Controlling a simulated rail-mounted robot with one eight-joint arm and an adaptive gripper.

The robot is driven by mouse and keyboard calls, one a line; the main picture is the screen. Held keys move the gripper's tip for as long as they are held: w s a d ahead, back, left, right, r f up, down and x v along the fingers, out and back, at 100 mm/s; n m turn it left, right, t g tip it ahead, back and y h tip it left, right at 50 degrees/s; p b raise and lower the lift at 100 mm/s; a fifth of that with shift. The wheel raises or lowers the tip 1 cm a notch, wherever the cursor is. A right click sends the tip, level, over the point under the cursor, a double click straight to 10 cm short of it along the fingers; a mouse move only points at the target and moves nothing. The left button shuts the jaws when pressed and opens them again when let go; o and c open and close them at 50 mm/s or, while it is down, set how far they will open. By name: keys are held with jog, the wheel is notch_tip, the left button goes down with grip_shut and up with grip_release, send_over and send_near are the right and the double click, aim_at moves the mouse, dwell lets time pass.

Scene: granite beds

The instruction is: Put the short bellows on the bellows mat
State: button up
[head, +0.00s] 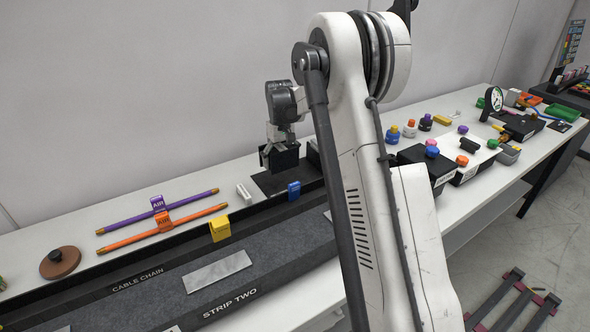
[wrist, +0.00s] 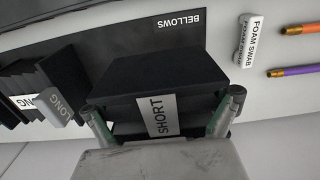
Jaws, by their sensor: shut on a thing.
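The short bellows is a black block (wrist: 150,80) with a white label reading SHORT in the wrist view. It also shows as a dark block in the head view (head: 284,158). My gripper (head: 279,150) is shut on it, with one finger at each side in the wrist view (wrist: 163,112). The bellows mat is a flat black sheet (head: 268,184) under and in front of the held block. Its printed edge reads BELLOWS in the wrist view (wrist: 190,24). I cannot tell whether the block touches the mat or hangs slightly above it.
A white foam swab (wrist: 247,40) lies on the other side. A blue clip (head: 294,190) and yellow clip (head: 219,229) sit on the cable-chain edge.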

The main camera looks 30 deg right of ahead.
send_over(292, 177)
jog(key=f, duration=0.3)
jog(key=shift+w, duration=0.2)
jog(key=shift+f, duration=2)
jog(key=shift+f, duration=0.1)
jog(key=shift+f, duration=0.15)
jog(key=o, duration=1)
jog(key=shift+o, duration=0.2)
jog(key=shift+r, duration=0.2)
